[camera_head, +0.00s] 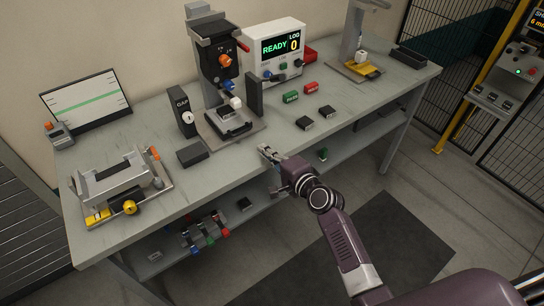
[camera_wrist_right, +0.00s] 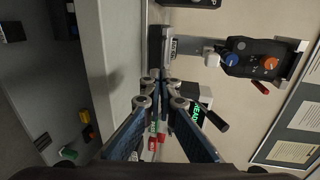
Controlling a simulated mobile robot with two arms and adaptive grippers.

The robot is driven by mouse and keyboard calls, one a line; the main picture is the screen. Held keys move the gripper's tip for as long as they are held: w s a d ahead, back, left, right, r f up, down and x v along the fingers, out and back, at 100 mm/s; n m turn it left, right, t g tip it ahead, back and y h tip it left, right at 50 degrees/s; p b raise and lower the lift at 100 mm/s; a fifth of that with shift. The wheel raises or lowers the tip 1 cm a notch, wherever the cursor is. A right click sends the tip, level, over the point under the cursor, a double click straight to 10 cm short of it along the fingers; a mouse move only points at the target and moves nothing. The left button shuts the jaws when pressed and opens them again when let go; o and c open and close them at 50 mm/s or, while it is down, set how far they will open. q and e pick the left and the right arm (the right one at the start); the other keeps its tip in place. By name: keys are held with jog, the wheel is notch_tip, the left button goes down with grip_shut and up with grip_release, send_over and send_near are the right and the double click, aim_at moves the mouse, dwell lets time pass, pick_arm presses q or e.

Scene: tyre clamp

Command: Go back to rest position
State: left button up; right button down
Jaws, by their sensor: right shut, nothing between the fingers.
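My right gripper (camera_head: 266,153) is at the front edge of the grey workbench (camera_head: 235,165), its arm reaching in from the lower right. Its fingers are shut with nothing between them. In the right wrist view its fingertips (camera_wrist_right: 160,88) meet at the middle of the picture, and the bench shows rotated on its side behind them. I cannot tell how far the fingertips are above or in front of the bench edge. My left gripper is not in view.
Beyond the gripper stands a press (camera_head: 217,65) beside a READY display box (camera_head: 276,50). Black blocks (camera_head: 306,123) and red and green blocks (camera_head: 291,97) lie on the bench. A clamp fixture (camera_head: 122,180) stands at left. A lower shelf (camera_head: 225,215) holds parts. The floor in front is clear.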

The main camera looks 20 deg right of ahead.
jog(key=s+d+f+n+g+h+b, duration=0.1)
jog(key=s+f+n+g, duration=0.1)
jog(key=s+f, duration=0.75)
jog(key=s+d+f+n+g+h, duration=0.1)
jog(key=s+d+f+n+g, duration=0.3)
jog(key=f, duration=1)
jog(key=s+a+f+n+g+h+b, duration=0.1)
jog(key=s+f, duration=0.7)
jog(key=f, duration=0.4)
pick_arm(q)
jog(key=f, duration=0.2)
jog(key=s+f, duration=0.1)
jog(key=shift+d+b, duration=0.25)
jog(key=shift+b, duration=0.15)
pick_arm(e)
jog(key=s+d+f+n+g, duration=0.1)
jog(key=s+f+n+g, duration=0.1)
jog(key=s+f, duration=0.4)
jog(key=s+d+f+n+g+h, duration=0.1)
jog(key=s+f+n, duration=0.3)
jog(key=s, duration=1.3)
jog(key=s+d+f+n+g+h, duration=0.1)
jog(key=s+d+f+n+g, duration=0.2)
jog(key=s+f, duration=0.4)
jog(key=s, duration=0.5)
jog(key=shift+d+f+n+g, duration=0.15)
jog(key=shift+f+n+g, duration=0.15)
jog(key=shift+g, duration=0.1)
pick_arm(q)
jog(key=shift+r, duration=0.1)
